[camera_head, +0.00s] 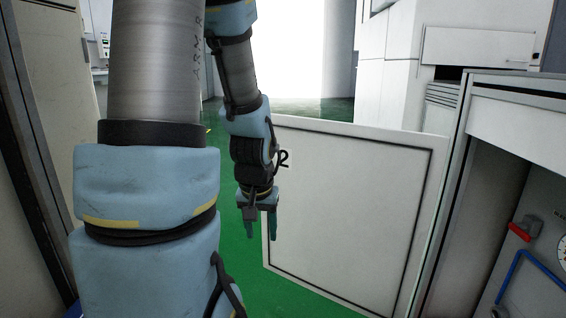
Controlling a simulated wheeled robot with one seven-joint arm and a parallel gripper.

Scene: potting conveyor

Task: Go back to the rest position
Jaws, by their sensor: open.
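My gripper (261,226) hangs at the end of my arm near the middle of the view, pointing down. Its two dark teal fingers are apart, with nothing seen between them. It is in front of the left edge of a white panel (350,205) with a dark inset line, which looks like an open cabinet door. I cannot tell whether the gripper touches the panel. My upper arm covers much of the left side of the view.
A white cabinet (520,118) stands open at the right, with a red handle (521,232) and a blue pipe (508,277) inside. White machines (455,50) stand behind. Green floor (310,108) shows toward a bright opening. A pale wall or door frame (45,75) is close on the left.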

